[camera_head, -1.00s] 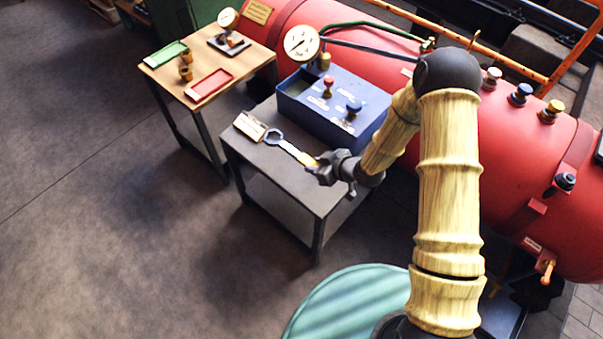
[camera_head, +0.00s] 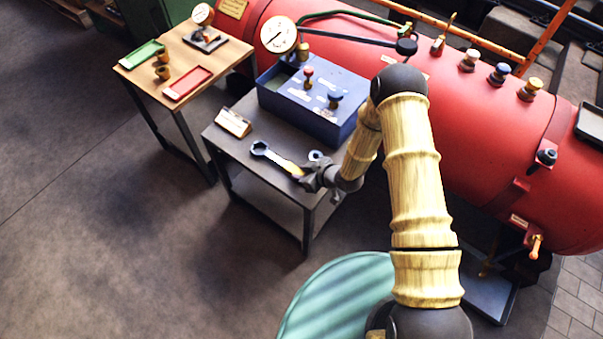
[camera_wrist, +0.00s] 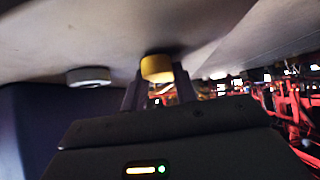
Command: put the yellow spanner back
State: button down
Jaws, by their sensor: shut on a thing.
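The yellow spanner shows in the head view with a dark ring head (camera_head: 260,148) and a yellow handle (camera_head: 292,168). My gripper (camera_head: 303,175) is shut on the handle end, over the front part of the dark grey table (camera_head: 237,150). The ring head points left, away from my gripper. I cannot tell whether the spanner touches the tabletop. In the wrist view, the yellow end of the spanner (camera_wrist: 157,68) shows at my gripper's fingers (camera_wrist: 158,88); the rest is hidden.
A grey ring (camera_head: 315,155) lies on the table behind my gripper. A blue box (camera_head: 345,122) with red and blue knobs and a small sign (camera_head: 233,122) stand there. A wooden table (camera_head: 200,65) with trays is at left, the red boiler (camera_head: 450,130) behind.

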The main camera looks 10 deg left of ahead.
jog(key=shift+f, duration=0.2)
jog(key=c, duration=1.1)
grip_release()
jog(key=shift+r, duration=0.1)
jog(key=v, duration=1.2)
jog(key=shift+p, duration=0.4)
